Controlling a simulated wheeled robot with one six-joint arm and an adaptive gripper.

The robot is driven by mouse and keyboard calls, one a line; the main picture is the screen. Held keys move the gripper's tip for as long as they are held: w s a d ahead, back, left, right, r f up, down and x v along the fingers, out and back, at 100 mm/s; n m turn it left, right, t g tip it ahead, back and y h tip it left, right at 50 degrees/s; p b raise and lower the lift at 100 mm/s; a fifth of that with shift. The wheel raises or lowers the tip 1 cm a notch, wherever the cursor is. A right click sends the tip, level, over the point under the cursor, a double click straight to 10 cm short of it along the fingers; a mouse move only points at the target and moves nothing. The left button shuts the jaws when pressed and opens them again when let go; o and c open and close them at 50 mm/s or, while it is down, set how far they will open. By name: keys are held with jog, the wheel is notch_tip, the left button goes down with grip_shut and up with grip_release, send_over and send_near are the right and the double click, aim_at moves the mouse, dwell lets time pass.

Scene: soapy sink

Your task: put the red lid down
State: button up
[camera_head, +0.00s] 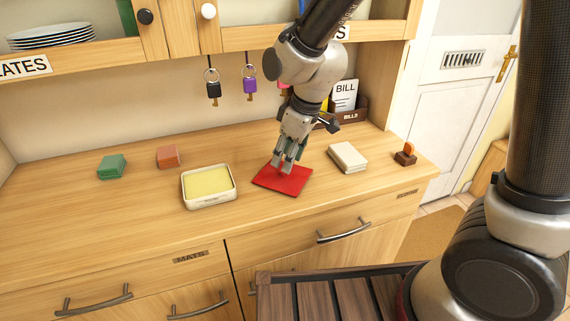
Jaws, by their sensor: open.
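The red lid (290,184) is a flat red square lying on the wooden counter, just right of a white dish. A small lighter red bit, perhaps its knob, shows between my fingertips. My gripper (287,163) points down over the back part of the lid, with its fingers apart. The fingers hide part of the lid's back edge. I cannot tell whether the fingertips touch it. The white dish (208,202) is uncovered and has a yellow filling.
A green block (112,167) and an orange-red block (168,157) lie at the left. A cream block (347,157) and a small brown holder (405,156) stand at the right. Keys (213,90) hang behind, near a bill box (350,112). The counter's front left is clear.

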aim_at(296, 179)
jog(key=v, duration=0.8)
jog(key=shift+r, duration=0.25)
jog(key=d+r+m+t, duration=0.1)
jog(key=d+r+m, duration=0.25)
jog(key=d, duration=0.65)
jog(key=s+d+r+m+h, duration=0.1)
jog(key=s+d+r+m, duration=0.1)
jog(key=s+d+m, duration=0.2)
jog(key=s+d+r+m+t+h, duration=0.1)
jog(key=s+d+m, duration=0.3)
jog(key=s+d, duration=0.7)
jog(key=d+r, duration=0.1)
jog(key=d, duration=0.4)
jog(key=shift+r+t+h, duration=0.2)
jog(key=shift+t+h, duration=0.1)
jog(key=shift+h, duration=0.1)
jog(key=shift+a, duration=0.15)
